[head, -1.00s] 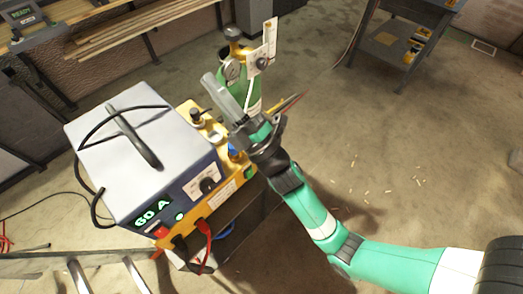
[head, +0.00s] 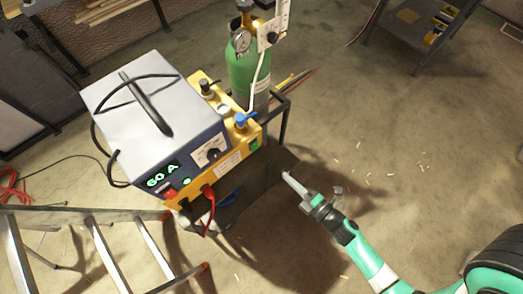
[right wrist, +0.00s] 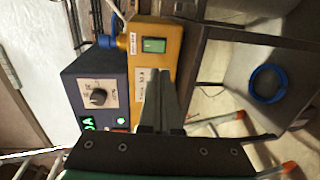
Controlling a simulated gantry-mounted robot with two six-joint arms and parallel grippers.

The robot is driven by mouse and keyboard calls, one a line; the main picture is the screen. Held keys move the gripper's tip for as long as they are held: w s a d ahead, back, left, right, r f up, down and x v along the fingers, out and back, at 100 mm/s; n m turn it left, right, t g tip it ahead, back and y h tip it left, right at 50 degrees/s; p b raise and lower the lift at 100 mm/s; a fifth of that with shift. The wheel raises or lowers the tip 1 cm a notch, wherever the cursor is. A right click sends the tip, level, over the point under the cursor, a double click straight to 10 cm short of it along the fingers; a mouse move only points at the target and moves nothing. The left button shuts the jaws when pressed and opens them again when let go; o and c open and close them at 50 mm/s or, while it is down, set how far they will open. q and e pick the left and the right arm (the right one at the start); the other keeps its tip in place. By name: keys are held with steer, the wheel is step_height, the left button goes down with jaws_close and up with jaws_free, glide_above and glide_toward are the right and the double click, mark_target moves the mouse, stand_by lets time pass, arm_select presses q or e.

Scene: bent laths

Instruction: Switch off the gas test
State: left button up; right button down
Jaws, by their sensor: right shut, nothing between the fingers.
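A green rocker switch (head: 254,145) sits on the right end of the yellow unit (head: 228,169) beside the grey-blue power box (head: 150,105). The rocker (right wrist: 154,45) shows larger in the right wrist view, green in a dark frame; the small label beside it is too blurred to read. My right gripper (head: 287,176) is shut and empty. It is in front and to the right of the yellow unit, apart from the rocker. In the right wrist view its fingers (right wrist: 163,95) point toward the yellow face, below the rocker. My left gripper is not in view.
A blue-handled valve (head: 241,120) stands on the yellow unit near the rocker. A green gas cylinder (head: 242,75) with gauge stands behind. Red cable (head: 210,208) hangs in front. A ladder (head: 105,245) lies front left. Floor to the right is mostly clear.

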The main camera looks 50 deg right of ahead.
mark_target(256, 149)
arm_select(q)
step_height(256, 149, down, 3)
steer(key=b, duration=0.3)
arm_select(e)
steer(key=w, duration=0.4)
steer(key=w+d+f, duration=0.1)
steer(key=w, duration=0.4)
steer(key=w+f, duration=0.1)
steer(key=w, duration=0.4)
steer(key=shift+d, duration=0.2)
steer(key=shift+s, duration=0.1)
